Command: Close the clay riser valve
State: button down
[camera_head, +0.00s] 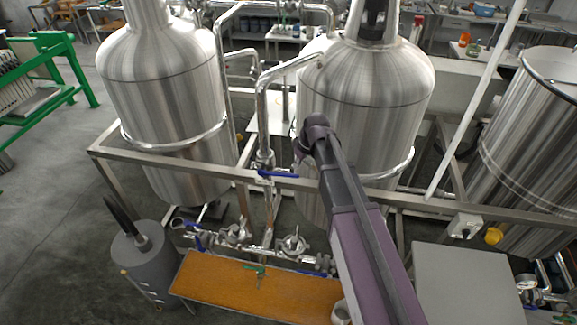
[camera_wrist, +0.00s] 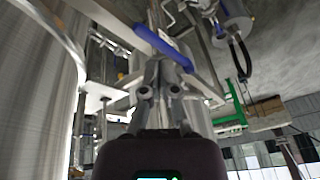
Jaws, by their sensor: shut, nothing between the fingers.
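A blue lever handle (camera_head: 278,174) sits on a vertical steel riser pipe (camera_head: 263,120) between the two tanks, at the frame rail. The lever points sideways to the right, across the pipe. The pipe below it looks brownish clay-coloured (camera_head: 268,208). In the wrist view the blue lever (camera_wrist: 160,46) runs slantwise just beyond my fingertips. My gripper (camera_wrist: 165,72) is shut with nothing held. I cannot tell whether its tips touch the lever. In the head view my arm reaches in from the lower right, and the fingers are not clear there.
Steel tanks (camera_head: 165,95) and (camera_head: 370,80) stand left and right of the riser. A steel rail (camera_head: 225,170) crosses in front. Below are pumps (camera_head: 293,245), more blue-handled valves and an orange-topped bench (camera_head: 235,283). A green frame (camera_head: 55,50) stands far left.

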jog(key=w+d+r+n+g+y+p, duration=0.1)
jog(key=w+d+r+n+g+y, duration=0.1)
jog(key=w+d+r+n+y, duration=0.1)
notch_tip(320, 180, up, 3)
jog(key=w+n+y, duration=0.1)
jog(key=n+y, duration=0.1)
jog(key=n, duration=0.1)
jog(key=shift+w+p, duration=0.2)
jog(key=shift+p, duration=0.2)
jog(key=shift+f, duration=0.2)
jog(key=b, duration=0.8)
send_over(281, 174)
jog(key=w+d, duration=0.1)
jog(key=d, duration=0.2)
notch_tip(281, 174, down, 8)
jog(key=r, duration=0.1)
jog(key=f+b, duration=0.3)
jog(key=f, duration=0.1)
jog(key=shift+s+a, duration=0.2)
jog(key=shift+a, duration=0.05)
jog(key=shift+f+b, duration=0.15)
jog(key=shift+b, duration=0.15)
